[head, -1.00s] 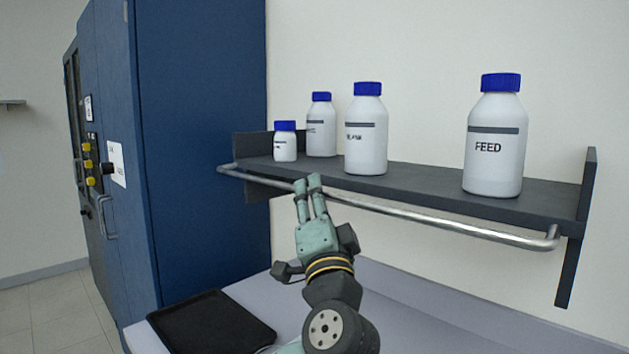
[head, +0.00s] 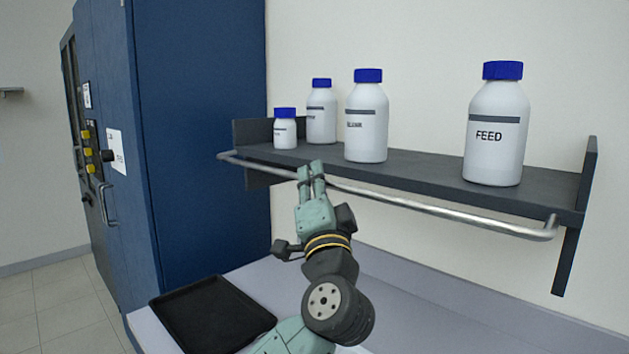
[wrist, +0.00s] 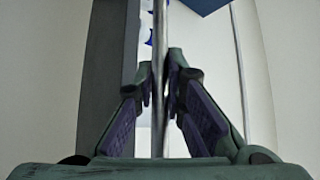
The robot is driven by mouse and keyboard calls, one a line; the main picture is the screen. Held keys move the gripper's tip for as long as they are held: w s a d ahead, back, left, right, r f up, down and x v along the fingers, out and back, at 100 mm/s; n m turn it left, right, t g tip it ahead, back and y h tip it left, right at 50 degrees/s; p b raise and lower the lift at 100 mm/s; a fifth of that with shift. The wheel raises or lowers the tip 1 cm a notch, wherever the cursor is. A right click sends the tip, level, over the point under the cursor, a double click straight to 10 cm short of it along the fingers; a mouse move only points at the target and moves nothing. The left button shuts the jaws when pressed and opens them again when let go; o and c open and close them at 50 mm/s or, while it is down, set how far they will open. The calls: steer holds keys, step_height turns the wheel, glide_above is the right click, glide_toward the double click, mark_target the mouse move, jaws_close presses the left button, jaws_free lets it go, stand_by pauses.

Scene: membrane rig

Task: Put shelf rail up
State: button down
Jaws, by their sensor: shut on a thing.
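The shelf rail (head: 440,211) is a long silver bar with bent ends, along the front of the dark grey shelf (head: 425,173). It sits low, at about the height of the shelf's front edge, below the bottles. My gripper (head: 310,168) is shut on the rail, left of its middle, reaching up from below. In the wrist view the rail (wrist: 158,80) runs upright between the two fingers (wrist: 160,85). The fingertips hide a short piece of the rail in the head view.
On the shelf stand a FEED bottle (head: 497,130), a mid-size bottle (head: 367,120), a slimmer one (head: 321,115) and a small one (head: 285,132), all blue-capped. A blue cabinet (head: 205,130) stands left. A black tray (head: 212,312) lies on the bench below.

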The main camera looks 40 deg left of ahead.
steer(key=shift+r, duration=0.1)
stand_by(0.4)
steer(key=r+m+h, duration=0.1)
steer(key=m, duration=0.1)
steer(key=m+h, duration=0.2)
steer(key=shift+w+d+r, duration=0.1)
steer(key=shift+r, duration=0.3)
steer(key=w+r+m+g+h, duration=0.4)
steer(key=w+m+g+h, duration=0.1)
steer(key=m+g, duration=0.4)
steer(key=shift+w+d+g, duration=0.15)
steer(key=shift+w+g, duration=0.05)
steer(key=shift+g, duration=0.2)
stand_by(0.3)
steer(key=c, duration=1.7)
jaws_free()
steer(key=shift+m, duration=0.3)
steer(key=shift+o, duration=0.2)
